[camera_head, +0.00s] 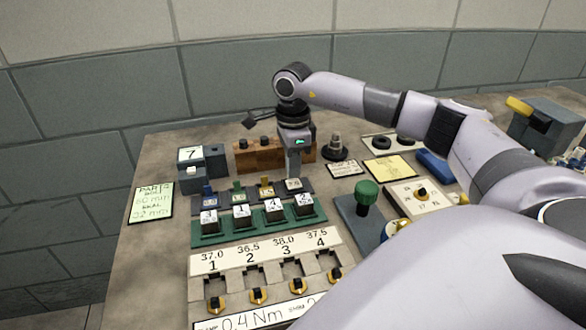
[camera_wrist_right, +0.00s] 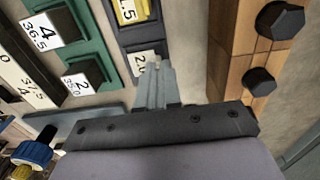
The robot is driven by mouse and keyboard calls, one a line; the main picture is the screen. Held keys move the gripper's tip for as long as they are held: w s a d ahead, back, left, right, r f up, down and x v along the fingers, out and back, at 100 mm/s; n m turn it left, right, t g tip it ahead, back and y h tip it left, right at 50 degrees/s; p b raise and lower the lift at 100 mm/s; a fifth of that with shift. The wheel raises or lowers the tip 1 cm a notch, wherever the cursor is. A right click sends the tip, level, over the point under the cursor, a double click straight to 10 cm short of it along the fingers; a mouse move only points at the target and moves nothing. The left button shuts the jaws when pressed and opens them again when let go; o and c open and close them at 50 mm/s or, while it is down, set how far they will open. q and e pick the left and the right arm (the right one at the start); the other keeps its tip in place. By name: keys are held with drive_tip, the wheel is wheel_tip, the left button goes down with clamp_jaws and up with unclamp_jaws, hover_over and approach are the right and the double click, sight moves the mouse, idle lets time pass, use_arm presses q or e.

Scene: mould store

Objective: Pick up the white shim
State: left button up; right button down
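The white shim (camera_head: 293,184) is at the right end of a dark rack, in line with the blue, green and yellow shims. Its label reads 2.0 in the right wrist view (camera_wrist_right: 143,62). My right gripper (camera_head: 294,172) points down at it from above. In the right wrist view its two grey fingers (camera_wrist_right: 157,68) are close together, with a pale sliver of the white shim's upright tab between their tips. The fingers hide most of that tab. The shim appears still seated in the rack. My left gripper is not in view.
A wooden block (camera_head: 258,157) with black knobs stands close behind the rack. A green holder (camera_head: 225,238) with several numbered black blocks lies in front. A green-knobbed fixture (camera_head: 367,193) is to the right. Bare bench shows at the left.

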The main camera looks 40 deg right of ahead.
wheel_tip(320, 180, up, 19)
drive_tip(key=p, duration=0.1)
drive_tip(key=shift+p, duration=0.4)
drive_tip(key=shift+s, duration=0.15)
